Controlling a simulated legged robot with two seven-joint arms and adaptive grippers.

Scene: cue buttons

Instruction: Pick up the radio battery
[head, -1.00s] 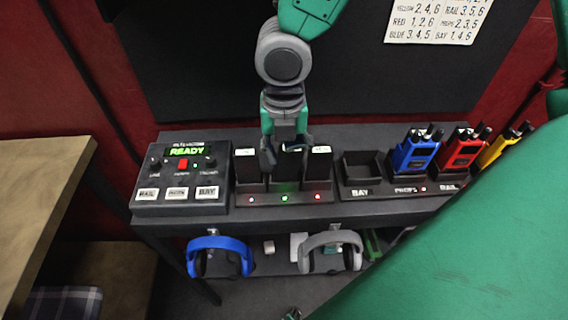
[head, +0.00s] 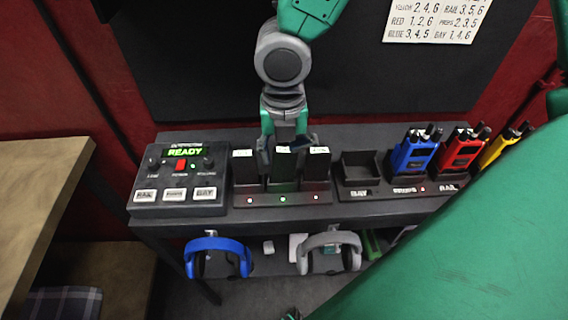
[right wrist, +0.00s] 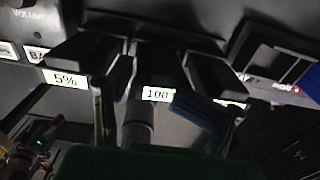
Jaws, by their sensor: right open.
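Three black batteries with white labels stand upright in a charger (head: 300,201) on the dark table. The middle battery (head: 283,167) is behind a green light; the left battery (head: 245,168) and right battery (head: 317,168) are behind red lights. In the right wrist view the middle label (right wrist: 160,95) starts with 100, and the left label (right wrist: 65,79) reads 5%. My right gripper (head: 288,148) is open over the charger, its fingers on either side of the middle battery's top. I cannot tell if they touch it. My left gripper is not in view.
A control box (head: 180,180) showing READY stands left of the charger. To the right is a rack with an empty slot (head: 361,170), then a blue radio (head: 414,155), a red radio (head: 461,152) and a yellow one. Blue headphones (head: 217,248) and grey headphones (head: 330,243) hang below.

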